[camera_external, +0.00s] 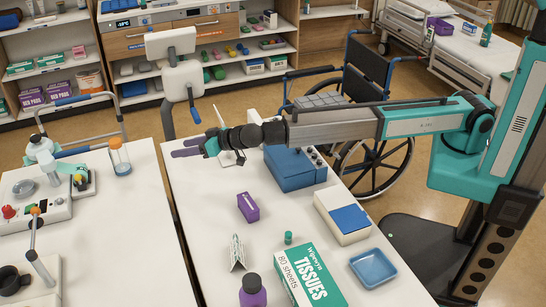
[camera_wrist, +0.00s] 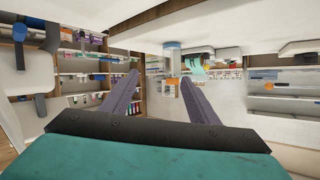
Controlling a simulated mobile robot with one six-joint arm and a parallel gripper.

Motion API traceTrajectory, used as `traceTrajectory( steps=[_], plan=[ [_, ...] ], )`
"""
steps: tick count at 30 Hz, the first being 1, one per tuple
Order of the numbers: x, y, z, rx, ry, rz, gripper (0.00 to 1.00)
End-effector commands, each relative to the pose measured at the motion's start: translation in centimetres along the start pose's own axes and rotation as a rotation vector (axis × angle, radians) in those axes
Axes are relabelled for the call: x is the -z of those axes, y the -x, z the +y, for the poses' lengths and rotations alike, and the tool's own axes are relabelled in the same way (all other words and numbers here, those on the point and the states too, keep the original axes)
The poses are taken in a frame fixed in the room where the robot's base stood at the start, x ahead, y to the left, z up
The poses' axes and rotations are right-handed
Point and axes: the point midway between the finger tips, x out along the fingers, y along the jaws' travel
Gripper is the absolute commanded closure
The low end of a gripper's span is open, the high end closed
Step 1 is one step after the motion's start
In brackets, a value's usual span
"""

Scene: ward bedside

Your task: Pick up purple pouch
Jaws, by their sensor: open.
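The purple pouch (camera_external: 248,207) is a small purple block with a pale mark on its side. It lies on the white table (camera_external: 205,235), left of a white box with a blue top. My gripper (camera_external: 178,148) is over the far left part of this table, beyond the pouch and apart from it. Its two grey-purple fingers point left. In the wrist view my gripper (camera_wrist: 159,78) is open with nothing held between its fingers. I cannot make out the pouch in the wrist view.
A blue box (camera_external: 290,172) stands beneath my arm. A tissue box (camera_external: 308,275), blue tray (camera_external: 373,268), purple bottle (camera_external: 253,291), folded card (camera_external: 237,252) and green-capped vial (camera_external: 288,238) surround the near area. A second table (camera_external: 100,250) stands left, a wheelchair (camera_external: 372,75) behind.

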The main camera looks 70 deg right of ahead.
Motion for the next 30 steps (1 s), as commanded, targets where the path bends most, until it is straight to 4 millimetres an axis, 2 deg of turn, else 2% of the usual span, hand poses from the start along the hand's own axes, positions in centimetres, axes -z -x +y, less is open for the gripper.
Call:
traceTrajectory(
  steps=[6, 11, 17, 22, 25, 30],
  plan=[
    [-5.0, 1.4, 0.4, -0.186, -0.071, -0.08, 0.45],
    [-8.0, 3.2, 1.0, -0.333, -0.122, -0.104, 0.45],
    [-11.2, 6.3, 1.8, -0.52, -0.184, -0.093, 0.45],
    [-13.5, 9.7, 2.0, -0.675, -0.229, -0.05, 0.45],
    [-15.1, 12.3, 0.9, -0.746, -0.237, -0.013, 0.45],
    [-17.9, 16.0, -2.4, -0.783, -0.2, 0.027, 0.45]
  ],
)
